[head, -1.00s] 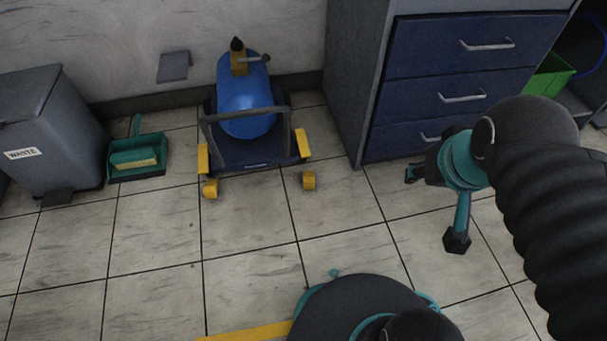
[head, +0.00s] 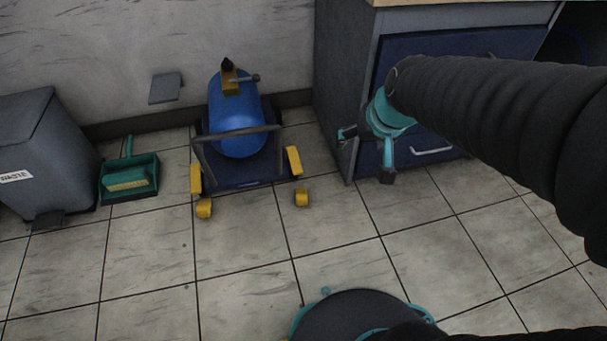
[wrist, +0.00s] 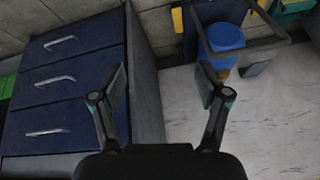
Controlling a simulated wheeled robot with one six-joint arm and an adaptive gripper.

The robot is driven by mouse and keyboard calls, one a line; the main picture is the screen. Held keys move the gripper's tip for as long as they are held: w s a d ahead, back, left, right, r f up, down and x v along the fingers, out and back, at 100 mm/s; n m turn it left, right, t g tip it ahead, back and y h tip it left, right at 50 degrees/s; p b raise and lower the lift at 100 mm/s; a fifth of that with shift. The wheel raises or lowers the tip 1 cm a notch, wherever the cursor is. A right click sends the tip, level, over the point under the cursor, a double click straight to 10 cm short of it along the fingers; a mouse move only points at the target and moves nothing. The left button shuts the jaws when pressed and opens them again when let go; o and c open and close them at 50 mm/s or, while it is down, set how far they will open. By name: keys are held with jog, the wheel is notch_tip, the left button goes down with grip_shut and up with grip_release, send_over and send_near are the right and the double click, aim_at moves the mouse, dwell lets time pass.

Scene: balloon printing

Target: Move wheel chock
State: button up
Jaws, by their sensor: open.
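Two small yellow blocks sit on the floor in front of the blue-tank cart (head: 236,187), one at the left (head: 204,208) and one at the right (head: 301,197). They look like chocks or casters; I cannot tell which. Longer yellow pieces stand at the cart's left side (head: 196,178) and right side (head: 294,160). My gripper (head: 366,156) is open and empty, right of the cart in the picture, in front of the drawer cabinet. In the wrist view its fingers (wrist: 162,78) are spread, and the blue tank (wrist: 225,40) shows beyond at the upper right.
The drawer cabinet (head: 345,95) stands right of the cart, close behind my gripper. A green dustpan with brush (head: 128,182) and a grey waste bin (head: 45,150) stand at left. A grey plate (head: 166,87) is on the wall. The tiled floor (head: 245,250) before the cart is clear.

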jog(key=w+a+f, duration=0.5)
jog(key=w+f, duration=0.3)
jog(key=w, duration=0.2)
send_over(302, 198)
jog(key=s+d, duration=0.2)
jog(key=s, duration=0.3)
notch_tip(302, 198, down, 19)
notch_tip(302, 198, down, 14)
jog(key=a+h, duration=0.1)
jog(key=shift+w+a+g+p, duration=0.15)
jog(key=shift+a+g+p, duration=0.1)
jog(key=shift+g+p, duration=0.2)
jog(key=shift+f, duration=0.2)
jog(key=b+x, duration=0.2)
jog(key=x, duration=1.1)
jog(key=shift+w+d+f+b, duration=0.1)
jog(key=shift+d+f+b, duration=0.05)
jog(key=shift+f+b, duration=0.15)
